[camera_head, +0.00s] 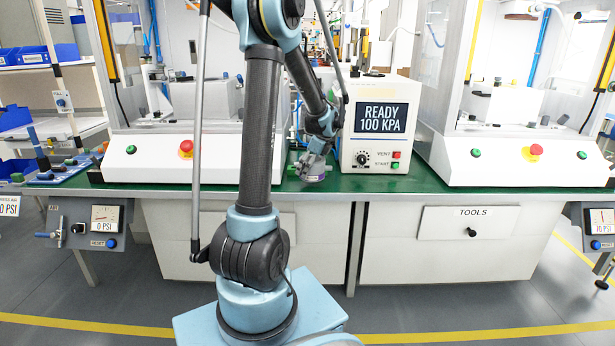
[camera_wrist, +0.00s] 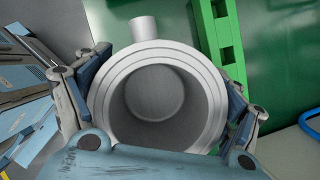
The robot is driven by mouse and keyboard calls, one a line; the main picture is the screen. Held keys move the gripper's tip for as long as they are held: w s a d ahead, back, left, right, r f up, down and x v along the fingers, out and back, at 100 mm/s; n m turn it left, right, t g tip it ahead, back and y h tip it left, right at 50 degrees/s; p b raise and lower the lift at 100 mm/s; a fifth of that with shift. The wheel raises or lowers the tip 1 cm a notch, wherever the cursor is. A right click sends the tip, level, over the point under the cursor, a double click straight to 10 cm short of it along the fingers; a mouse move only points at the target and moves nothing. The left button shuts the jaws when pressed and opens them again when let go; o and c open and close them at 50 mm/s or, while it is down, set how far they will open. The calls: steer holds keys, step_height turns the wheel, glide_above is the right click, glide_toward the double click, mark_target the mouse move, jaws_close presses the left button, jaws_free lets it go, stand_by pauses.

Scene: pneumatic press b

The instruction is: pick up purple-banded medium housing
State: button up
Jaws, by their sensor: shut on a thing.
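A round grey-white housing (camera_wrist: 207,88) fills the middle of the wrist view, its open bore facing the camera and a short side stub at its top. My gripper (camera_wrist: 165,100) has a finger pad on each side of it and is shut on it. In the head view my gripper (camera_head: 313,166) is low over the green bench top, with the housing (camera_head: 314,178) below it. A thin purplish band shows faintly on the housing there. I cannot tell whether its underside touches the bench.
A green slotted bar (camera_wrist: 222,40) lies close to the housing. The control box (camera_head: 376,140) reading READY 100 KPA stands just right of my gripper. White press stations (camera_head: 165,160) (camera_head: 510,160) flank it. A blue hose (camera_wrist: 308,122) lies at the right.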

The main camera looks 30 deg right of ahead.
steer(key=r, duration=0.3)
steer(key=shift+s+a+r, duration=0.1)
steer(key=shift+s+r, duration=0.1)
steer(key=shift+r, duration=0.2)
steer(key=s+a, duration=0.5)
steer(key=s, duration=0.3)
steer(key=s+a, duration=0.5)
steer(key=s, duration=0.3)
steer(key=shift+s, duration=0.15)
